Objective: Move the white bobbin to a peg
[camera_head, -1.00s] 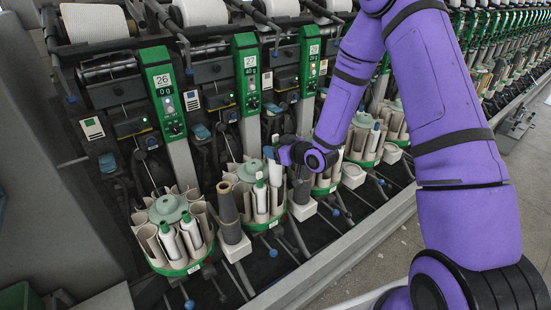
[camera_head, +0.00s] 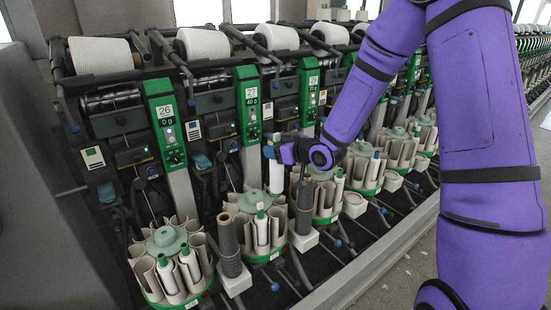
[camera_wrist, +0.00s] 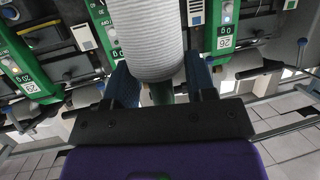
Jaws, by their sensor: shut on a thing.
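My gripper (camera_head: 270,153) is shut on the white bobbin (camera_head: 276,178), which hangs below the fingers above the round magazine of unit 27. In the wrist view the bobbin (camera_wrist: 152,40) is a large ribbed white cylinder between the two blue fingers of my gripper (camera_wrist: 161,82), with a green end toward the palm. Whether its lower end touches the magazine is hard to tell. Dark grey upright tubes (camera_head: 229,245) and (camera_head: 304,205) stand on white blocks beside the magazines. I cannot make out a bare peg clearly.
Round magazines with green rims and grey pockets line the machine; the nearest (camera_head: 170,262) holds white bobbins with green tips. Green numbered panels (camera_head: 165,120) and white yarn cones (camera_head: 205,45) stand behind. A grey rail (camera_head: 370,255) runs along the front, with open floor beyond.

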